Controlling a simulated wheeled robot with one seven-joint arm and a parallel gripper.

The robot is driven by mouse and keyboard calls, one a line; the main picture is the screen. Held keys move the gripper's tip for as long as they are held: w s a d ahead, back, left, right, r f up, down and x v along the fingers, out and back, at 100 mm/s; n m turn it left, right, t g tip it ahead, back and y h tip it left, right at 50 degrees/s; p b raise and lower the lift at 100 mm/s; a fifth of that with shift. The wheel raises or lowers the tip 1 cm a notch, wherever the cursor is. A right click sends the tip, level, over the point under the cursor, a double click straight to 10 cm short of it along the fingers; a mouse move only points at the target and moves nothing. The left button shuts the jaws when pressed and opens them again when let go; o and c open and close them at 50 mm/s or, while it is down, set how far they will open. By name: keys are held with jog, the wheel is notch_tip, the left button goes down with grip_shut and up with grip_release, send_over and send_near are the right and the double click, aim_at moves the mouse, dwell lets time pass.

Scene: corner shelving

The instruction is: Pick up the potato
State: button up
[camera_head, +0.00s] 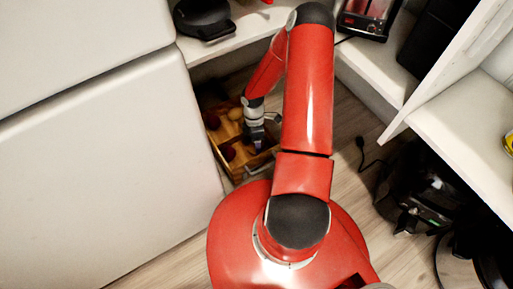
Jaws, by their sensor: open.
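A wooden box (265,160) stands on the floor in the corner recess, under the white shelf. Inside it a pale tan, rounded item (235,114) lies toward the back; it may be the potato, but it is too small to be sure. My gripper (258,146) points down over the right part of the box, to the right of and nearer than the tan item. It is open. I cannot tell whether anything lies between its fingers, and my arm hides the box's right side.
Dark red round items (229,153) also lie in the box. A white cabinet (110,160) stands close on the left. White shelves (375,72) stand on the right, with a toaster (368,17) on top. Black appliances (425,195) and a cable are at lower right.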

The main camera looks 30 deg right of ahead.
jog(key=c, duration=0.8)
